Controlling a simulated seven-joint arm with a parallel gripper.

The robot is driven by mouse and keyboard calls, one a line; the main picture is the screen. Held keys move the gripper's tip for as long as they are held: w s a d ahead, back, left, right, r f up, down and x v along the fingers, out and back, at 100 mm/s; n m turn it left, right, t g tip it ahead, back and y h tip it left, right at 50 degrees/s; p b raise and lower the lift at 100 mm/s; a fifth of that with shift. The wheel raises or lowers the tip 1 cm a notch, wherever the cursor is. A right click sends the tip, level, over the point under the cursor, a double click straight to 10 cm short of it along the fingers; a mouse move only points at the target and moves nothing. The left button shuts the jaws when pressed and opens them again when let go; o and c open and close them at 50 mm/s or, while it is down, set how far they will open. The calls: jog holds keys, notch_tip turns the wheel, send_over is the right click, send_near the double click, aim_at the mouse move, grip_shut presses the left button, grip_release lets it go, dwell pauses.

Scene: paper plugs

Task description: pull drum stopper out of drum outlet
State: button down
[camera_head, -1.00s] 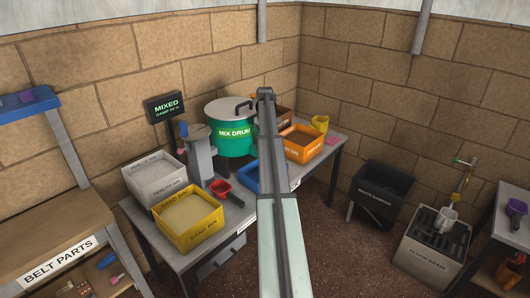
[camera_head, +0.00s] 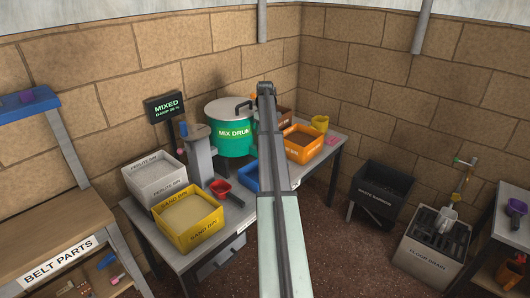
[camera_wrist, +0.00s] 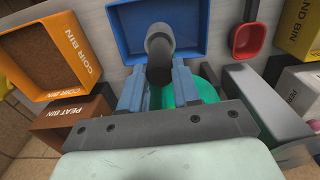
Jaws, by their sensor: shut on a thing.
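The green mix drum (camera_head: 232,132) stands at the back of the table in the head view, left of my arm. In the wrist view a strip of the drum (camera_wrist: 207,90) shows behind my gripper. My gripper (camera_wrist: 157,78) has its two blue fingers shut on the drum stopper (camera_wrist: 159,72), a dark round piece between them. A grey cylindrical part (camera_wrist: 159,38) adjoins it over a blue tray (camera_wrist: 190,13). I cannot tell clearly where the stopper ends and the drum outlet begins. In the head view my arm hides the gripper, stopper and outlet.
An orange coir bin (camera_wrist: 48,63) and brown peat bin (camera_wrist: 65,121) stand on one side. A red scoop (camera_wrist: 248,40), yellow sand bin (camera_head: 190,218) and white perlite bin (camera_head: 152,175) stand on the other. A grey post (camera_head: 198,155) is close to the drum.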

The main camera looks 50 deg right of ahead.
jog(key=shift+r, duration=0.75)
jog(key=shift+r, duration=1.4)
